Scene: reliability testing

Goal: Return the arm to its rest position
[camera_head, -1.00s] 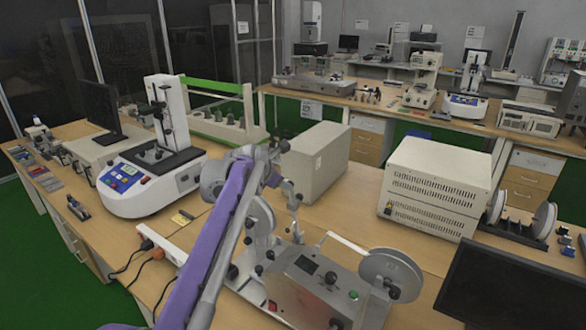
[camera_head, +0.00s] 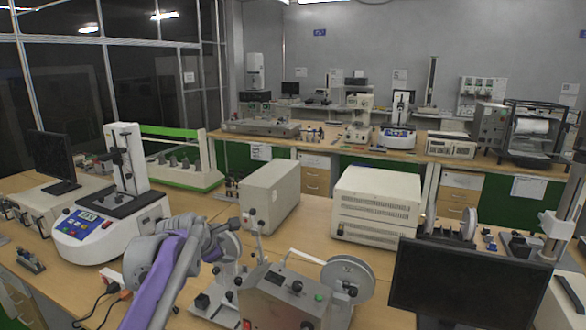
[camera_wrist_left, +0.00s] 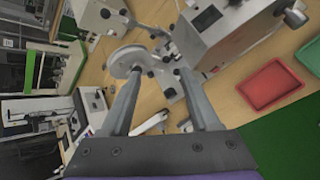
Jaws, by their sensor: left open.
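My left arm (camera_head: 165,280), purple and grey, comes in at the lower left of the head view. Its upper end is folded beside the control box with the reel, and its fingertips are hard to make out there. In the left wrist view, my left gripper (camera_wrist_left: 160,95) is open, with two grey fingers apart and nothing clearly held between them. Benches and equipment lie beyond the fingers. My right arm and gripper do not show.
Near the arm stand a white tester (camera_head: 110,225), a grey box (camera_head: 270,195), a control box (camera_head: 285,295) with a reel, and a dark monitor (camera_head: 470,285). A vented cream box (camera_head: 375,205) stands farther back. The wrist view shows a red tray (camera_wrist_left: 270,85) and green tray (camera_wrist_left: 312,52).

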